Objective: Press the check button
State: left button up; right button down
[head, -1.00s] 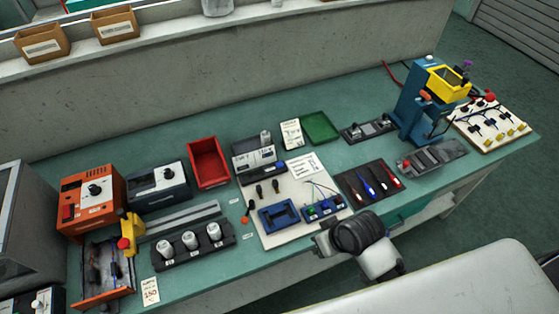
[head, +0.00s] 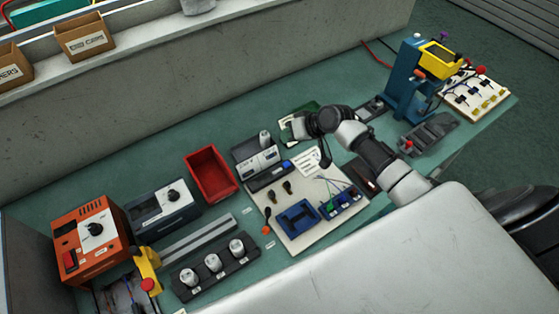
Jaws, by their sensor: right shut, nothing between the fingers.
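My right gripper (head: 290,129) is shut and empty. It is over the back half of the bench, just right of a grey tester box (head: 256,154) and in front of part of the green tray (head: 304,111). No button is clearly labelled as the check button at this size. A small blue part (head: 287,165) sits at the right end of the dark bar in front of the grey box; I cannot tell whether it is a button. The gripper is apart from that blue part in the picture. My left gripper is not in view.
A red bin (head: 211,175) stands left of the grey box. A white mat (head: 290,235) with a blue fixture (head: 297,217) lies in front. The blue press (head: 409,80) stands at the right. My right arm hides part of the tool mat.

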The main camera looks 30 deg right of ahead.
aim_at(288, 163)
notch_tip(288, 163, down, 8)
jog(key=b, duration=0.7)
jog(key=shift+s+f, duration=0.1)
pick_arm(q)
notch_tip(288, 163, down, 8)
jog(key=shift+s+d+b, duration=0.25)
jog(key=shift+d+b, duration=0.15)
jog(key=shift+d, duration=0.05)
pick_arm(e)
jog(key=shift+f, duration=0.3)
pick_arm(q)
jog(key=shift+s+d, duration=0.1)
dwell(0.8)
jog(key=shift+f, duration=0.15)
pick_arm(e)
jog(key=shift+f, duration=0.4)
pick_arm(q)
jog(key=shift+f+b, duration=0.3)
jog(key=shift+b, duration=0.25)
pick_arm(e)
jog(key=shift+f, duration=0.45)
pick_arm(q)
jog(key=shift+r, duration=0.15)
pick_arm(e)
jog(key=shift+r, duration=0.15)
pick_arm(q)
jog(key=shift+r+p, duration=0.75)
jog(key=shift+p, duration=0.15)
pick_arm(e)
jog(key=shift+r, duration=0.7)
